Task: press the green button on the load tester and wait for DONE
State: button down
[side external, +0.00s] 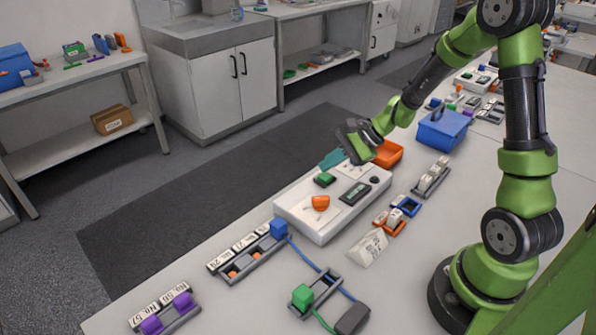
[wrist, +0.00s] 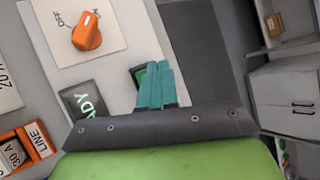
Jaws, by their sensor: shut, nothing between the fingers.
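The load tester (side external: 293,208) is a low white box on the bench with an orange knob (side external: 320,203), a dark display (side external: 354,194) and a green button (side external: 324,179). In the wrist view the display (wrist: 86,100) shows light letters ending in "ADY"; its other end is hidden by my gripper. My gripper (side external: 328,162) is shut and empty, its teal fingertips above and near the green button. In the wrist view the fingers (wrist: 157,68) partly cover the green button (wrist: 138,76). I cannot tell whether they touch it. The knob (wrist: 87,30) has OFF marked beside it.
An orange bin (side external: 388,154) and a blue bin (side external: 443,129) stand behind the tester. Orange and blue holders (side external: 398,215) sit to the right.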

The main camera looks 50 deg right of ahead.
aim_at(329, 176)
jog(key=shift+f, duration=0.4)
jog(key=shift+f, duration=0.5)
dwell(0.8)
jog(key=shift+r, duration=0.95)
jog(key=shift+r, duration=0.1)
jog(key=shift+r, duration=2.4)
